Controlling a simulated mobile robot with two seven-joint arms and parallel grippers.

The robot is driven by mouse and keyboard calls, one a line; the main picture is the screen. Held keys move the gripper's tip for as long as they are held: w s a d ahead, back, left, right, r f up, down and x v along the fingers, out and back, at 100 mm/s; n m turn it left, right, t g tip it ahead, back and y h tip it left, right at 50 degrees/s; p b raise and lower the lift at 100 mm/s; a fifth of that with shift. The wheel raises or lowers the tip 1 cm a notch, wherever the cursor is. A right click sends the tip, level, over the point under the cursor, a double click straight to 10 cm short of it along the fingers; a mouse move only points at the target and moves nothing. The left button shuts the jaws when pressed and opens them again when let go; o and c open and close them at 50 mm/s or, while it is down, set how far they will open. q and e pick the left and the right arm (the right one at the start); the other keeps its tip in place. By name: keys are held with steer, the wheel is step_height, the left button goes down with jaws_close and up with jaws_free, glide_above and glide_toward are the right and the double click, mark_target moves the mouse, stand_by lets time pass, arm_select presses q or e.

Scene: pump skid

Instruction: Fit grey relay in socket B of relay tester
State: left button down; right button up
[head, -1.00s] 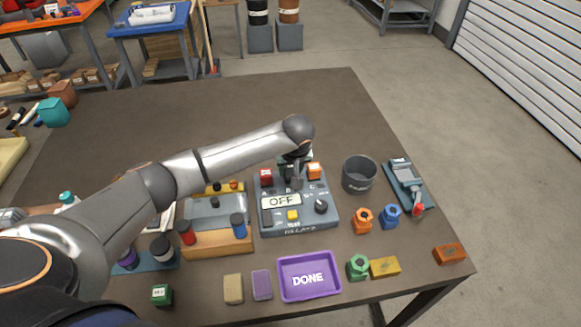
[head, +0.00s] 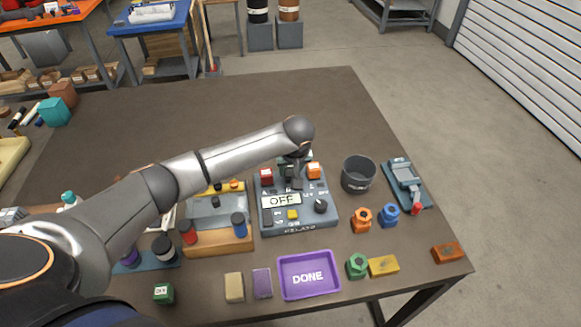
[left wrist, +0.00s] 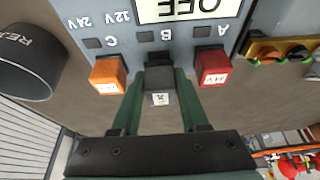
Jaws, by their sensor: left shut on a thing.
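The relay tester (head: 318,222) is a blue-grey box with an OFF display, a knob and a yellow button. My left gripper (head: 295,178) is over its back middle. In the left wrist view my left gripper (left wrist: 161,82) is shut on the grey relay (left wrist: 160,76), a dark block with a white label. The relay is at the socket B position, between a red relay (left wrist: 213,68) at A and an orange relay (left wrist: 107,75) at C. The socket opening is hidden, so I cannot tell whether the relay is seated. My right gripper is out of view.
A dark grey bin (head: 359,175) stands right of the tester. A wooden rack (head: 220,243) with red and blue capped items is close on its left. A purple DONE tray (head: 308,295) lies in front. The table behind the tester is clear.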

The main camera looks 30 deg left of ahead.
arm_select(q)
steer(key=shift+f+b, duration=0.3)
steer(key=shift+f, duration=0.65)
steer(key=shift+c, duration=1.7)
jaws_free()
steer(key=shift+r, duration=0.15)
steer(key=v, duration=1.2)
steer(key=shift+s+r, duration=0.1)
